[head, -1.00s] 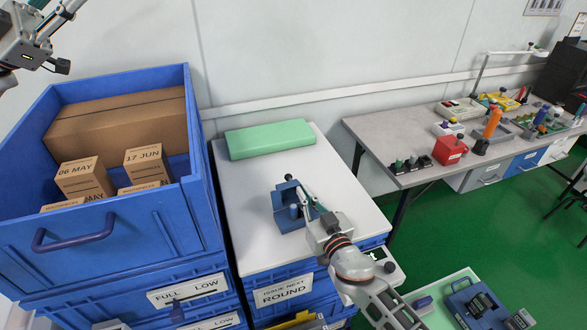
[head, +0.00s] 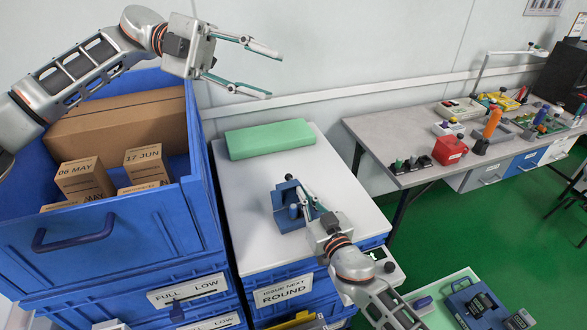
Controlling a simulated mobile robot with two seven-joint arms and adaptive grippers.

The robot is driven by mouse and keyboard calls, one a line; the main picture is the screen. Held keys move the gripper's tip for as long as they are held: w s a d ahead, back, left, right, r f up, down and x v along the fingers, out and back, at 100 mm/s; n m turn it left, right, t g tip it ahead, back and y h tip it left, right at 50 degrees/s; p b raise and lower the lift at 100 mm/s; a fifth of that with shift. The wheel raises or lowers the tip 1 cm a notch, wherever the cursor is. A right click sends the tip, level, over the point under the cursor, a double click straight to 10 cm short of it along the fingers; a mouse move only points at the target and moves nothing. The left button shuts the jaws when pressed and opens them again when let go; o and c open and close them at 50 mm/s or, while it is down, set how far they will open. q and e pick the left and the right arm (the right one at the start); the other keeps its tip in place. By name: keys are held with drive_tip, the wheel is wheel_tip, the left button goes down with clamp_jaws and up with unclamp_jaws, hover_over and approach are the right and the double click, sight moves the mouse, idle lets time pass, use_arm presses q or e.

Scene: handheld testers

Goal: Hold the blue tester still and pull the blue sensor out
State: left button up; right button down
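A blue stand-like holder (head: 282,196) with an upright back stands on the white top; I cannot tell whether it carries the blue tester. A small blue cylinder (head: 293,211), possibly the sensor, shows at its front. My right gripper (head: 309,201) reaches in from the lower right, its fingers at the holder's right side and partly hiding it. I cannot tell whether they are closed on anything. My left gripper (head: 275,75) is open and empty, high in front of the wall, above and left of the holder. A blue device (head: 462,308) lies in the tray at lower right.
A green block (head: 270,139) lies at the back of the white top (head: 240,235). A tall blue crate (head: 120,235) with cartons stands close on the left. A grey bench (head: 400,140) with several tools is at right. The white top is otherwise clear.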

use_arm(q)
drive_tip(key=d+f+m+y, duration=0.4)
drive_tip(key=d+f, duration=0.1)
drive_tip(key=f, duration=0.3)
drive_tip(key=m+t+y, duration=0.6)
drive_tip(key=m+y, duration=0.5)
drive_tip(key=m, duration=0.1)
hover_over(293, 206)
wheel_tip(293, 206, down, 18)
wheel_tip(293, 206, down, 11)
drive_tip(key=shift+f, duration=0.2)
clamp_jaws()
